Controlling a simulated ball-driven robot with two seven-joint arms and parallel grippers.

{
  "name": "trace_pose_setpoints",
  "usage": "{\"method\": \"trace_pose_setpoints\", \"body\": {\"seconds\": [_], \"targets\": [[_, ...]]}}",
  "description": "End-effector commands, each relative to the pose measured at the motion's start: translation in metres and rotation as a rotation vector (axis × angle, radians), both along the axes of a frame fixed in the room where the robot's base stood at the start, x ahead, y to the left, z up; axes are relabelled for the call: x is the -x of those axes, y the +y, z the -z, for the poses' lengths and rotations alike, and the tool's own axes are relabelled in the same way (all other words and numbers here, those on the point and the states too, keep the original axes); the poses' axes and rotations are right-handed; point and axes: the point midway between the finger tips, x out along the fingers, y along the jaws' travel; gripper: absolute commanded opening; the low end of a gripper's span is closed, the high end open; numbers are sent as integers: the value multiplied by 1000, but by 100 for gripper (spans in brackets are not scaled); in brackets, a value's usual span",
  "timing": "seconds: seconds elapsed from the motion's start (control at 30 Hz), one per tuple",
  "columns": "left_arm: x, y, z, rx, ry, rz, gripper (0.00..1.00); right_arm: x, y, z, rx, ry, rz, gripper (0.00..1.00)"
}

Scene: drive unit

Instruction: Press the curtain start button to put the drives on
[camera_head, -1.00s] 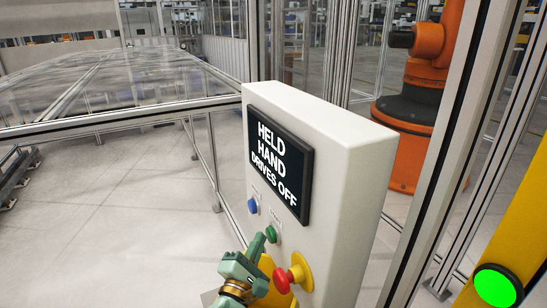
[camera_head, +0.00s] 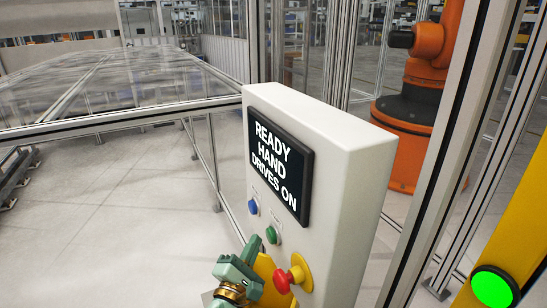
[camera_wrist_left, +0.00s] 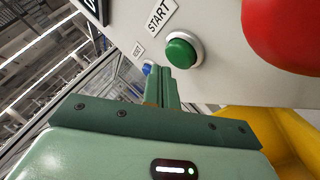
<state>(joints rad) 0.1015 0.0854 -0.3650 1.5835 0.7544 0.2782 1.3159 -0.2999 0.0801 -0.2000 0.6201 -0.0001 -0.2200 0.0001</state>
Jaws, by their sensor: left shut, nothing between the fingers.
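The white control box (camera_head: 345,165) stands at the centre of the head view. Its black display (camera_head: 280,165) reads "READY HAND DRIVES ON". The green start button (camera_head: 271,235) sits on its front face; in the left wrist view the green button (camera_wrist_left: 181,50) is beside a "START" label. My left gripper (camera_head: 254,245) is shut and empty, its fingertips just below and left of the green button. In the left wrist view the shut fingers (camera_wrist_left: 162,80) appear apart from the button. My right gripper is not in view.
A blue button (camera_head: 252,207) is above the green one, and a red mushroom button (camera_head: 287,281) on yellow is below right. A glass fence and an orange robot (camera_head: 415,100) stand behind. A yellow post with a green lamp (camera_head: 495,287) is at right.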

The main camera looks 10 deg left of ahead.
Motion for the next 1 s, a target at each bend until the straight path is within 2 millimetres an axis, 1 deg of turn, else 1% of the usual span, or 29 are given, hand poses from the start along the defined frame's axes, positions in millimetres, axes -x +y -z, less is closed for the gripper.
{"method": "trace_pose_setpoints", "body": {"seconds": [0.27, 0.7, 0.83, 1.0], "targets": [[2, 3, 0, -1, 0, -1, 0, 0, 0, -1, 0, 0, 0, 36], [29, 44, 0, -1, 0, -1, 0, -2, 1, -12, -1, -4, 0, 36], [33, 50, 0, 0, 1, -1, 0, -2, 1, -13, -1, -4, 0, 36], [34, 50, 1, 1, 1, -1, 0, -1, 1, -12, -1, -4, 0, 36]]}}
